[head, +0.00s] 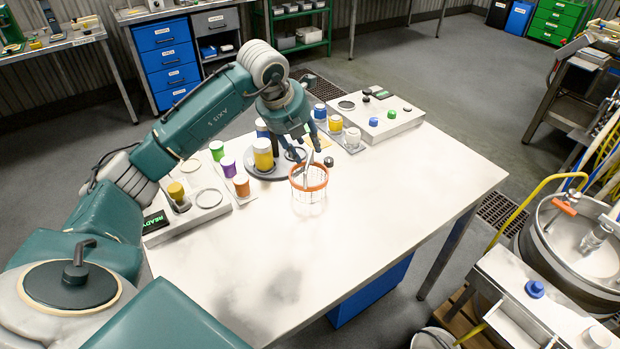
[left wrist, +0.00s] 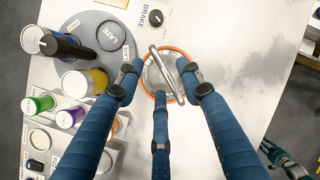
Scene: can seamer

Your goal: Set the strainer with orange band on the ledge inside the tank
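The strainer with the orange band (head: 309,178) stands upright on the white table, a wire basket with a metal handle rising over it. It also shows in the left wrist view (left wrist: 178,54). My left gripper (head: 306,153) is right above it, pointing down. Its three fingers (left wrist: 162,76) are spread around the handle with gaps to it, and I see no grip. The tank (head: 545,250) is the round steel vessel at the right edge of the head view; I cannot make out its inner ledge. Part of what looks like my right gripper (left wrist: 284,160) shows at the left wrist view's corner; its fingers are unclear.
A grey round turntable (left wrist: 62,70) with a yellow jar (head: 263,154) stands close behind the strainer. Coloured jars, a READY panel (head: 155,221) and a button box (head: 390,118) line the table's back. The front table is clear. A floor gap separates table and tank.

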